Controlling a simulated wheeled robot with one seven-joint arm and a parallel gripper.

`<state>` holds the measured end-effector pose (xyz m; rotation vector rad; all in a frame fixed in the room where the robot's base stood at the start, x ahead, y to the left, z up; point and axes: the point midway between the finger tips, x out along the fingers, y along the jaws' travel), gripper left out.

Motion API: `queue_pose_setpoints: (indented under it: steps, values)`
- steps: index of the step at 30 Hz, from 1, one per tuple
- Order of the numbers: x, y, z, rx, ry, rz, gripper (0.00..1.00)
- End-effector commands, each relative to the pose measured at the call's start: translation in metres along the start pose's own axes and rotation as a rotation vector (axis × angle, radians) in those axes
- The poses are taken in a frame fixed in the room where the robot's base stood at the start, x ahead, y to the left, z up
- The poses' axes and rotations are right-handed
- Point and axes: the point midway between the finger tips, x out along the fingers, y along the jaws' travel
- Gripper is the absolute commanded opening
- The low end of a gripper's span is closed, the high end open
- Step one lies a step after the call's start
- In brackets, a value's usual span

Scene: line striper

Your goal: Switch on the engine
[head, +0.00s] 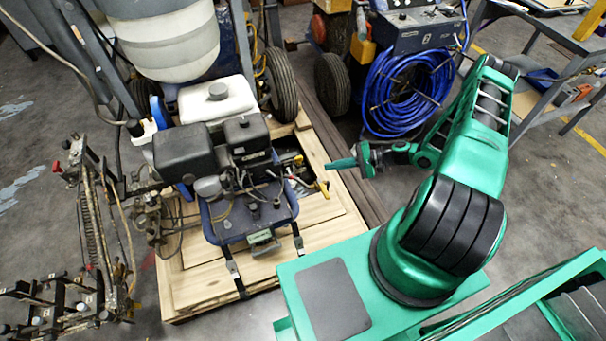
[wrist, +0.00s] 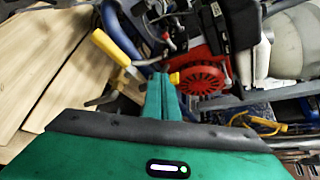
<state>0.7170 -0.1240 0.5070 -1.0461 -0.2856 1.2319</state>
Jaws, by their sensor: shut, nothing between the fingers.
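The engine (head: 205,150), a black and grey unit, sits on a blue frame of the line striper on a wooden pallet. In the wrist view its red round slotted cover (wrist: 203,80) shows, with black and grey parts above. My green gripper (head: 332,165) is right of the engine, apart from it, with its jaws shut and empty. In the wrist view the fingers (wrist: 160,80) point toward the engine side, just left of the red cover. A yellow-handled lever (wrist: 112,48) is close left of the fingertips; a yellow handle also shows in the head view (head: 322,188). I cannot make out the engine switch.
The wooden pallet (head: 330,207) lies under the machine. A white tank (head: 165,45) stands behind the engine. A coiled blue hose (head: 400,90) and a control box (head: 415,28) stand at the back. Hoses and fittings crowd the left. A workbench (head: 550,40) is at the right.

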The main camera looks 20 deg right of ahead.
Motion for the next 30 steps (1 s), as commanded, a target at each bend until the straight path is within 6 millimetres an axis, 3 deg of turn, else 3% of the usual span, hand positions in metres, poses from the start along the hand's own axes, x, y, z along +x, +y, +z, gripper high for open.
queue_pose_setpoints:
  steps: [17,23,30]
  values:
    - [0.009,0.004,-0.002,0.014,0.003,-0.036,0.0]
    - [0.033,0.003,-0.002,0.015,0.001,-0.036,0.0]
    - [0.078,0.002,-0.002,0.015,0.001,-0.035,0.0]
